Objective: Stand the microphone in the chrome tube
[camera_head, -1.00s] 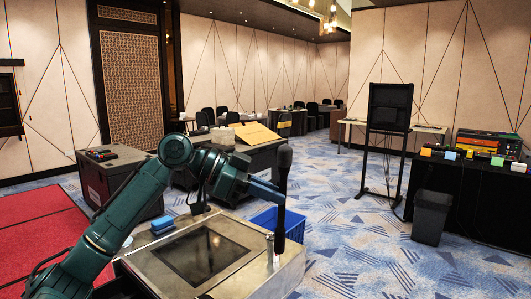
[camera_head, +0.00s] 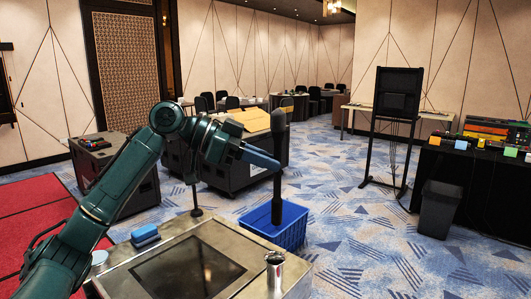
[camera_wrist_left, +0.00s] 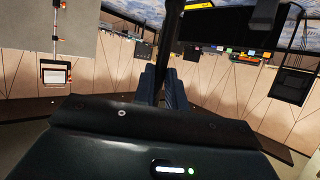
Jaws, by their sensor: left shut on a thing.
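The black microphone (camera_head: 278,185) is upright in my left gripper (camera_head: 271,163), which is shut on it below its head. The chrome tube (camera_head: 275,275) stands upright at the right of the steel-topped counter (camera_head: 130,275). In the head view the microphone's lower end appears above the tube's mouth, with a gap between them. How they line up in depth I cannot tell. In the left wrist view my gripper fingers (camera_wrist_left: 162,85) close around the dark microphone shaft (camera_wrist_left: 174,55). The tube is not seen there. My right gripper is not in view.
A blue basket (camera_head: 292,228) stands on the carpet behind the microphone. A dark panel (camera_head: 188,268) is set in the counter top.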

